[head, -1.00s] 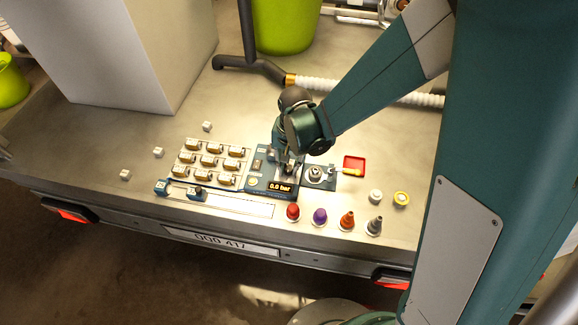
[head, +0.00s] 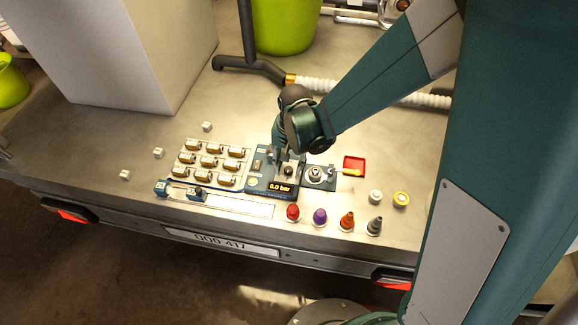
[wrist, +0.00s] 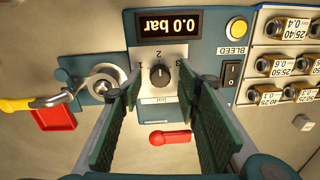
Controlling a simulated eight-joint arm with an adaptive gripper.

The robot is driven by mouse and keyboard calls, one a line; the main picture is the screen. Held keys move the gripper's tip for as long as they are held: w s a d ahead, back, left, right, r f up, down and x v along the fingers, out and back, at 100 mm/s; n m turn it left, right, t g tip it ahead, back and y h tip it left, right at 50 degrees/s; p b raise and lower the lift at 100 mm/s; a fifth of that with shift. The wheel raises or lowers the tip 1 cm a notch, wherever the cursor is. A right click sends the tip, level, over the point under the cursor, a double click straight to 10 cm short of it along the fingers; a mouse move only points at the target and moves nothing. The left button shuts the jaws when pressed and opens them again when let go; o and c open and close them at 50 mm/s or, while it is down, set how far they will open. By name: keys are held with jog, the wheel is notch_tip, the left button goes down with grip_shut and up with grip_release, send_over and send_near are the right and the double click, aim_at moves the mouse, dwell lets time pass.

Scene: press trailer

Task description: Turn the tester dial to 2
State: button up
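The tester (head: 257,183) is a blue box whose display reads 0.0 bar; in the wrist view its display (wrist: 169,23) is upside down. Its dial (wrist: 159,75) is a small black knob on a pale plate marked 1, 2 and 3. I cannot tell for sure which number its pointer faces. My gripper (wrist: 160,88) is open and empty, with one green finger on each side of the dial and visible gaps between. In the head view my gripper (head: 290,158) is over the tester and partly hides it.
A black rocker switch (wrist: 231,72) and yellow bleed button (wrist: 237,27) sit beside the dial. A red lever-like piece (wrist: 170,137) shows between the fingers. A fitting with a yellow handle (wrist: 18,104) and a red tray (head: 354,163) are close by. Rows of brass fittings (head: 208,161) stand left.

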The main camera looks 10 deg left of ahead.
aim_at(291, 169)
notch_tip(291, 169, up, 11)
jog(key=shift+d+r, duration=0.15)
jog(key=shift+d, duration=0.15)
dwell(0.6)
dwell(0.5)
jog(key=s+d+r+t, duration=0.1)
jog(key=d+r+t, duration=0.1)
jog(key=d+r, duration=0.5)
jog(key=s+d+r+t, duration=0.1)
jog(key=d+r, duration=0.3)
jog(key=d, duration=0.6)
jog(key=s+d+r+t, duration=0.2)
jog(key=s+d, duration=0.2)
jog(key=d, duration=0.3)
jog(key=s+d+r+t, duration=0.2)
jog(key=s+d, duration=0.3)
jog(key=d, duration=0.3)
jog(key=shift+d+r+n+h, duration=0.2)
jog(key=shift+r+n+h, duration=0.15)
jog(key=shift+r, duration=0.3)
